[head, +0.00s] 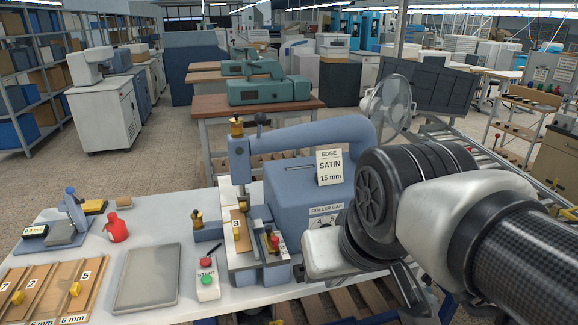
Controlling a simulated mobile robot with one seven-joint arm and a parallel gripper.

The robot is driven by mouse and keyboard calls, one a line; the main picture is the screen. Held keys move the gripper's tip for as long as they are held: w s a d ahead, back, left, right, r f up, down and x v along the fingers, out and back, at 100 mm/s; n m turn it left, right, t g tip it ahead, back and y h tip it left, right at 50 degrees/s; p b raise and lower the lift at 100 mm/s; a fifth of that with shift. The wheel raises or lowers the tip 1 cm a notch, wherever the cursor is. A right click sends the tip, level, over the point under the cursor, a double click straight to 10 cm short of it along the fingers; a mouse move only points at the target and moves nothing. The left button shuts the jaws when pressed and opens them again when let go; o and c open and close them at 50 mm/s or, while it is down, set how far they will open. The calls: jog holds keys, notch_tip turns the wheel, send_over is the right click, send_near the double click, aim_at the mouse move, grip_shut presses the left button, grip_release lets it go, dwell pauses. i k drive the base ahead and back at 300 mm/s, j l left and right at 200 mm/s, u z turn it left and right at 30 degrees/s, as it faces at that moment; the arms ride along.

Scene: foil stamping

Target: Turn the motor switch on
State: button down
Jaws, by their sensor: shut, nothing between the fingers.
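The blue-grey stamping machine (305,195) stands on the pale bench, with a sign reading EDGE SATIN 15 mm. A small red-topped part (275,241) sits on a block at its front; I cannot tell whether this is the motor switch or which way it is set. A separate white control box (207,288) marked START has a red and a green button and stands left of the machine. My gripper (300,271) is shut and empty at the machine's front right, close to the red-topped part. Its fingertips are small and hard to make out; whether they touch anything is unclear.
A grey plate (147,278), wooden boards (42,290) with yellow pieces, a red bottle (116,228) and a blue-grey gauge (70,222) lie on the bench's left. A yellow-topped part (197,219) stands beside the machine. My arm covers the bench's right side.

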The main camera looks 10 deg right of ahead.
aim_at(425, 278)
jog(key=k+l+z, duration=0.15)
jog(key=l+z, duration=0.3)
jog(key=k+l+z, duration=0.1)
jog(key=l+z, duration=0.35)
jog(key=k, duration=0.1)
jog(key=i+j+z, duration=0.15)
jog(key=j, duration=0.15)
